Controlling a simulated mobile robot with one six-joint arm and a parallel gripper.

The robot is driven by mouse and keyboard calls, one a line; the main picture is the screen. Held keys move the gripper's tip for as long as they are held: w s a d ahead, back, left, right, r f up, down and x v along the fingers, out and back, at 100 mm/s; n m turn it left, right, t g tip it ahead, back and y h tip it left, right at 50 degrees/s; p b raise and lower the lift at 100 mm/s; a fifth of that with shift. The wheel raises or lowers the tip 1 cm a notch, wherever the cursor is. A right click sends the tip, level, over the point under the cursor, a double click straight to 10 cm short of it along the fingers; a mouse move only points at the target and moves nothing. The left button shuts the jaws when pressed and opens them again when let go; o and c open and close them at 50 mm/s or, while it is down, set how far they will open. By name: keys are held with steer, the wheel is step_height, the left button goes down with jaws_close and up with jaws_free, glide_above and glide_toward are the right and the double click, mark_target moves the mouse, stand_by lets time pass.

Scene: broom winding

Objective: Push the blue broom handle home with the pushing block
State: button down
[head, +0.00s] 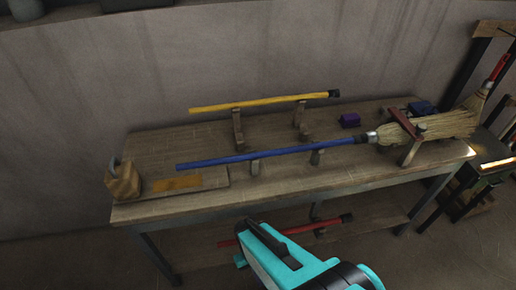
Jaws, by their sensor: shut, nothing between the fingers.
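The blue broom handle (265,154) lies level across wooden supports on the workbench (170,210). Its right end meets the metal collar (372,138) of the straw broom head (440,126). I cannot tell how deep it sits. Its left end is free. A chunky wooden block (122,181) with a grey part on it stands at the bench's left end, apart from the handle; it may be the pushing block. A teal and black part of my arm shows at the bottom, in front of the bench. No gripper fingers can be made out.
A yellow handle (265,102) rests on supports behind. A purple block (350,120) and a blue object (421,108) lie at the back right. A red handle (290,231) is on the lower shelf. A dark wooden clamp bar (404,124) crosses the broom head.

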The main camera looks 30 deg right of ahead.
steer(key=shift+w+d, duration=0.1)
steer(key=shift+w, duration=0.05)
stand_by(0.3)
steer(key=shift+d, duration=0.4)
stand_by(0.4)
steer(key=c, duration=2.5)
jaws_free()
steer(key=o, duration=1)
steer(key=shift+r, duration=0.1)
